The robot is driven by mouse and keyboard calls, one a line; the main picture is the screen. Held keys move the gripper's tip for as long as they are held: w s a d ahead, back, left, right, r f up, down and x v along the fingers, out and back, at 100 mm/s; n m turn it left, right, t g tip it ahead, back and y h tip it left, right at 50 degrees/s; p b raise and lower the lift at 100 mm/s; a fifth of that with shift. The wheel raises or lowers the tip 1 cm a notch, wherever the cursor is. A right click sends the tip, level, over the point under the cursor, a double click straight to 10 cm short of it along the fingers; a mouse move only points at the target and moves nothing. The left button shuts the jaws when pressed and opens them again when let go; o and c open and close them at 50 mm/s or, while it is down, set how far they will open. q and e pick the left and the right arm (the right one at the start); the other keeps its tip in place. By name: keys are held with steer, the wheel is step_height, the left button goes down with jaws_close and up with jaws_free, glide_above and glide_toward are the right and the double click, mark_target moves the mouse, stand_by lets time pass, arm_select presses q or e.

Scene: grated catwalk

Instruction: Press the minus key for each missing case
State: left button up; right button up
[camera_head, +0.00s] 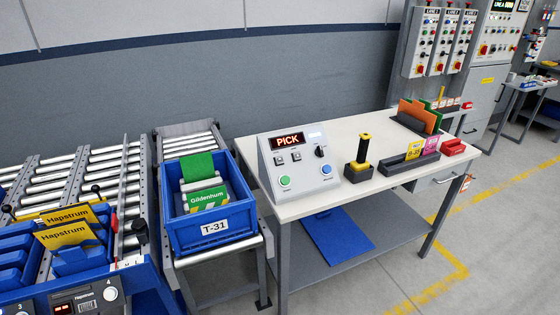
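A grey console (296,163) stands on the near left part of the white table. Its display (288,141) reads PICK. Two small keys (288,158) sit below the display; their marks are too small to read, so I cannot tell which is minus. A green button (285,181), a blue button (326,169) and a black knob (320,151) are also on it. A blue tote (211,232) labelled T-31 stands left of the table and holds green and white cases (207,199) marked Gildenhum; their exact number is unclear. Neither gripper shows.
Roller conveyors and yellow Hapstrum cases (66,235) are at left. A blue panel (337,234) lies on the lower shelf. Open floor lies right.

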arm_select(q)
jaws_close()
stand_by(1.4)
